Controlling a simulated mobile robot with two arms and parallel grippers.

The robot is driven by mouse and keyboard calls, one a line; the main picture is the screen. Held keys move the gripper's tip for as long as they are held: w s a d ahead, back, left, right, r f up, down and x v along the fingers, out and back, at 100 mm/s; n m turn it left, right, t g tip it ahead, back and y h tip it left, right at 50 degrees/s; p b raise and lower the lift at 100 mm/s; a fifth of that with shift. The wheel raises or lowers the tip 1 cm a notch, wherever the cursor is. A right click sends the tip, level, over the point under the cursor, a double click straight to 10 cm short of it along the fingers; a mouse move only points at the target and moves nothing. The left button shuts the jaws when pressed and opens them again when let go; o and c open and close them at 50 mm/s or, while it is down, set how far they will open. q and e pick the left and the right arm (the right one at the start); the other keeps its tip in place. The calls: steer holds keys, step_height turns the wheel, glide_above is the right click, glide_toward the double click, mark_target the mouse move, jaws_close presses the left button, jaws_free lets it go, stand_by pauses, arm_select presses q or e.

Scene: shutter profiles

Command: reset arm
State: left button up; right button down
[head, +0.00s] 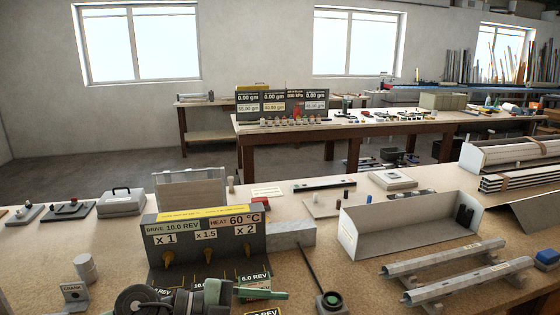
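A thin dark rod (311,268) slants down from the grey block toward a dark fitting with a green round top (331,301).
An open grey tray (348,240) stands right of centre. A white cylinder (86,268) and a grey case (121,204) stand at left. Bare worktop (40,262) shows at front left.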

arm_select(q)
step_height(320, 180, up, 7)
steer(key=d+n+t+h, duration=0.1)
steer(key=n+t+h, duration=0.2)
steer(key=t+h, duration=0.15)
steer(key=w+a+r+n+t+y, duration=0.25)
steer(key=a+n+t+y, duration=0.3)
steer(key=n+t, duration=0.35)
steer(key=a+f+n+y, duration=1.2)
steer(key=a+f+y, duration=0.2)
steer(key=f, duration=0.1)
steer(key=s+f+g, duration=0.6)
steer(key=s+f, duration=0.4)
steer(key=s, duration=0.3)
steer(key=s+f+g, duration=0.7)
steer(key=s+f, duration=0.2)
steer(key=s, duration=0.4)
step_height(320, 180, down, 26)
steer(key=s, duration=0.1)
steer(key=s+a+f+g, duration=0.2)
steer(key=s+a+f, duration=0.1)
steer(key=s+f, duration=1.2)
steer(key=shift+s+a+f+m, duration=0.2)
steer(key=shift+s+f+m, duration=0.15)
steer(key=shift+s, duration=0.55)
